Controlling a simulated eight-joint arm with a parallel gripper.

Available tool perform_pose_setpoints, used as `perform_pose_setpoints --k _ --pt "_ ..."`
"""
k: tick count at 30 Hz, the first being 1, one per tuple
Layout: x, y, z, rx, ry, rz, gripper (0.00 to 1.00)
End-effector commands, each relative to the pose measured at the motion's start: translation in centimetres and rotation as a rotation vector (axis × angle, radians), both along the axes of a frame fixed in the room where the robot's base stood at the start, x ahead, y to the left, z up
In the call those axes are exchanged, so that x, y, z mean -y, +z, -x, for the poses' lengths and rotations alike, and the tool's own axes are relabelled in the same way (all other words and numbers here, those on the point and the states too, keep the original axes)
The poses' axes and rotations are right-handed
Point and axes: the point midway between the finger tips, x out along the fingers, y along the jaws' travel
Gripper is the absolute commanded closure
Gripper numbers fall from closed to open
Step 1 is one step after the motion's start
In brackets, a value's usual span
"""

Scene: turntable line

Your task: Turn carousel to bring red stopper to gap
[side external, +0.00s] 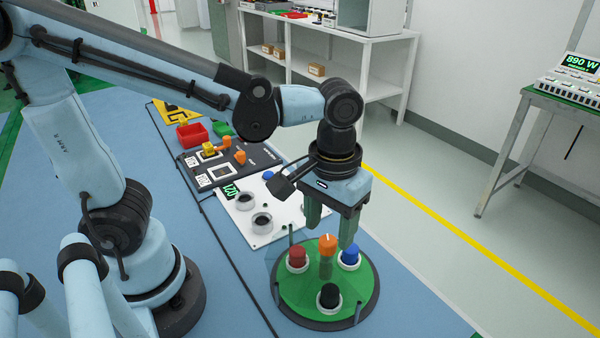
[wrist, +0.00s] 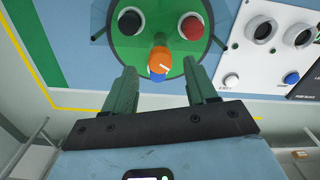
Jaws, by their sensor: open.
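The green carousel (side external: 306,289) is a round disc with a dark rim. An orange knob (side external: 327,243) with a white pointer line stands at its centre. The red stopper (side external: 297,254) sits at the left, a blue stopper (side external: 349,255) at the right and a black stopper (side external: 329,296) at the front. My gripper (side external: 331,236) is open and empty over the carousel. In the wrist view, the knob (wrist: 160,58) shows between and just beyond the fingertips (wrist: 162,70), partly covering the blue stopper. The red stopper (wrist: 191,27) is at upper right there. I cannot tell where the gap is.
Thin posts and clear panels (side external: 277,292) stand around the carousel. A white panel (side external: 236,212) with two round sockets lies beside it. A black board (side external: 193,163), a red bin (side external: 192,134) and a green bin (side external: 222,129) are farther back on the blue table.

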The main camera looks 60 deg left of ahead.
Motion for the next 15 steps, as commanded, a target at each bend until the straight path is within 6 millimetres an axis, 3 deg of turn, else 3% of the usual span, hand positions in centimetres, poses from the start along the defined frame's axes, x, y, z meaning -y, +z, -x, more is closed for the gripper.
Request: perform_pose_setpoints --k 6,15 --pt "0.0 -2.1 0.0 0.000 0.000 0.000 0.43" --pt "0.0 -2.9 0.0 0.000 0.000 0.000 0.43"
